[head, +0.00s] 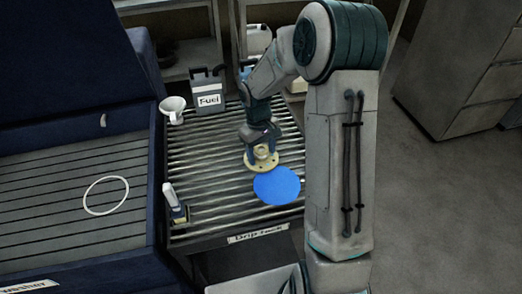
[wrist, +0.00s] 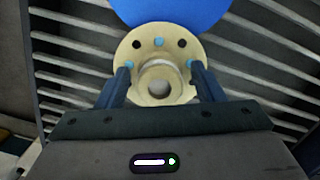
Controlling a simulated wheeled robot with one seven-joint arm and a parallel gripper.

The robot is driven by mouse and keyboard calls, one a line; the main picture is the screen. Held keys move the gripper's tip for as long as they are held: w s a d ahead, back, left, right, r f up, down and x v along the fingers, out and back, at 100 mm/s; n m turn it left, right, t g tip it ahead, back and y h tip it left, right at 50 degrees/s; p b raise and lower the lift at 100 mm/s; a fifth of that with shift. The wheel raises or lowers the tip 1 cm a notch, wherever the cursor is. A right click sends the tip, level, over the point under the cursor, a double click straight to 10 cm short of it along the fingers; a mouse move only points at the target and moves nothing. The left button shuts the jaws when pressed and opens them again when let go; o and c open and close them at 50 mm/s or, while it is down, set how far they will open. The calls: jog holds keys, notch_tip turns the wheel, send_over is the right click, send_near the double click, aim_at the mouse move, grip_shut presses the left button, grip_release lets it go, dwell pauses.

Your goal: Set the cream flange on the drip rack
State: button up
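The cream flange (wrist: 160,62) is a round plate with bolt holes and a raised hub; in the head view (head: 262,161) it is face up over the drip rack's slats. My gripper (wrist: 161,78) comes down from above, with one finger on each side of the hub, and looks shut on it. It also shows in the head view (head: 260,146). The drip rack (head: 210,215) is a slatted metal top with a label on its front edge. A flat blue disc (head: 277,187) lies on it, partly overlapped by the flange. I cannot tell whether the flange touches the slats.
A fuel can (head: 208,88) and a white funnel (head: 173,108) stand at the rack's back left. The washer basin (head: 70,180), with a white ring (head: 106,196), is left. The rack's middle left is clear.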

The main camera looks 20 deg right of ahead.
aim_at(259, 146)
notch_tip(259, 146, up, 11)
jog(key=w, duration=0.1)
jog(key=s+r+m+t, duration=0.2)
jog(key=s+r, duration=0.1)
jog(key=s, duration=0.8)
jog(key=s+r+m+t, duration=0.2)
jog(key=s+r, duration=0.1)
jog(key=s, duration=0.8)
jog(key=shift+s+a+y+b, duration=0.2)
jog(key=shift+y+b, duration=0.1)
